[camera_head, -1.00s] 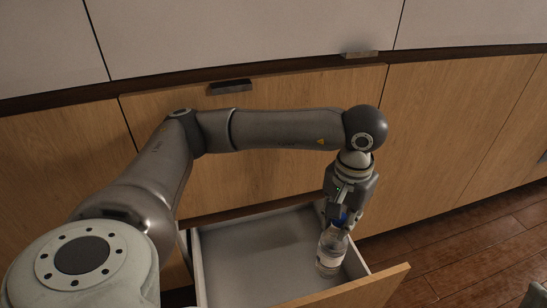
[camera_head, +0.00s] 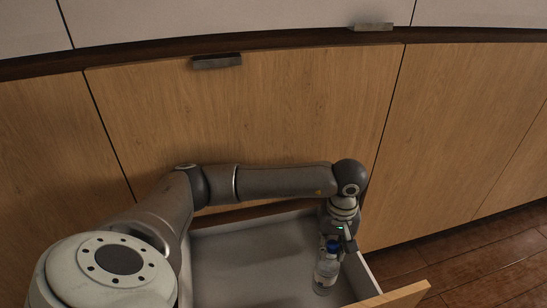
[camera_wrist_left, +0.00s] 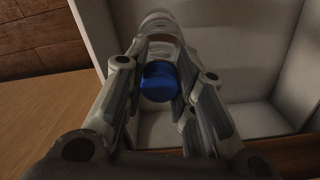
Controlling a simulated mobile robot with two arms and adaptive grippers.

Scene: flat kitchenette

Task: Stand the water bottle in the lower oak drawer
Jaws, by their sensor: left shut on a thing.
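The water bottle (camera_head: 326,270) is clear with a pale label and a blue cap. It is upright inside the open lower oak drawer (camera_head: 215,262), near the drawer's right wall. My left gripper (camera_head: 335,243) is at the bottle's top from above. In the left wrist view the gripper (camera_wrist_left: 160,90) has its fingers on both sides of the blue cap (camera_wrist_left: 159,82) and is shut on the bottle. I cannot tell whether the bottle's base touches the drawer floor. My right gripper is not in view.
The drawer's pale interior is otherwise empty, with free floor left of the bottle. Its oak front (camera_head: 398,296) is at the lower right. A closed oak front with a dark handle (camera_head: 217,61) is behind my arm. Wooden floor (camera_head: 480,262) lies to the right.

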